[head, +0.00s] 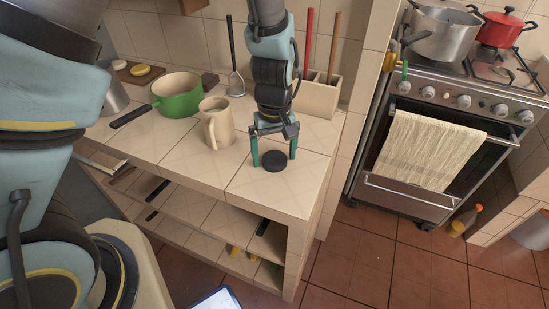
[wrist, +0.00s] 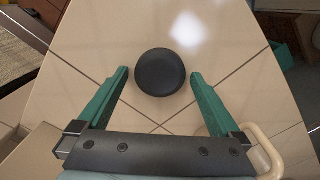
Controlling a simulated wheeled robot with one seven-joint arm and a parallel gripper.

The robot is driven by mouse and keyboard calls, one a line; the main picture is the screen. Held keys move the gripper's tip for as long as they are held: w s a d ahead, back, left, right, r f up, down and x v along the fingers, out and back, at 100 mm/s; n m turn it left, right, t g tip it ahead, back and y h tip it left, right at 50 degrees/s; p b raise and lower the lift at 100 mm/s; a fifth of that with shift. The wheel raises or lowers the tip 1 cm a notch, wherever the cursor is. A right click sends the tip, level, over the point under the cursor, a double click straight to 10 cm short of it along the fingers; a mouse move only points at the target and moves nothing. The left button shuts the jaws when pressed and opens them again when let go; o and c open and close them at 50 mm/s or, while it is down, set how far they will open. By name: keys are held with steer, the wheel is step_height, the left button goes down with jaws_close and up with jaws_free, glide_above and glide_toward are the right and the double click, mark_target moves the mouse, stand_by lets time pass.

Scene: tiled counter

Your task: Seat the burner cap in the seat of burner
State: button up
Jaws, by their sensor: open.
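The burner cap (head: 274,161) is a small black disc lying on the tiled counter near its front right corner. It also shows in the wrist view (wrist: 160,72), just ahead of and between the fingertips. My gripper (head: 274,158) is open above the counter, with its teal fingers on either side of the cap and apart from it. In the wrist view the gripper (wrist: 160,77) is empty. The stove (head: 450,100) stands to the right; its burners (head: 505,72) are partly hidden by pots, and I cannot clearly make out the seat.
A beige mug (head: 218,124) stands left of my gripper, with a green pan (head: 178,95) beyond it. A utensil holder (head: 317,97) stands behind. A grey pot (head: 440,35) and a red pot (head: 503,29) are on the stove. A floor gap separates counter and stove.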

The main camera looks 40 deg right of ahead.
mark_target(275, 158)
steer(key=shift+c, duration=0.2)
steer(key=c, duration=1.3)
steer(key=shift+o, duration=0.2)
steer(key=shift+r, duration=0.15)
step_height(275, 158, up, 10)
steer(key=b, duration=0.2)
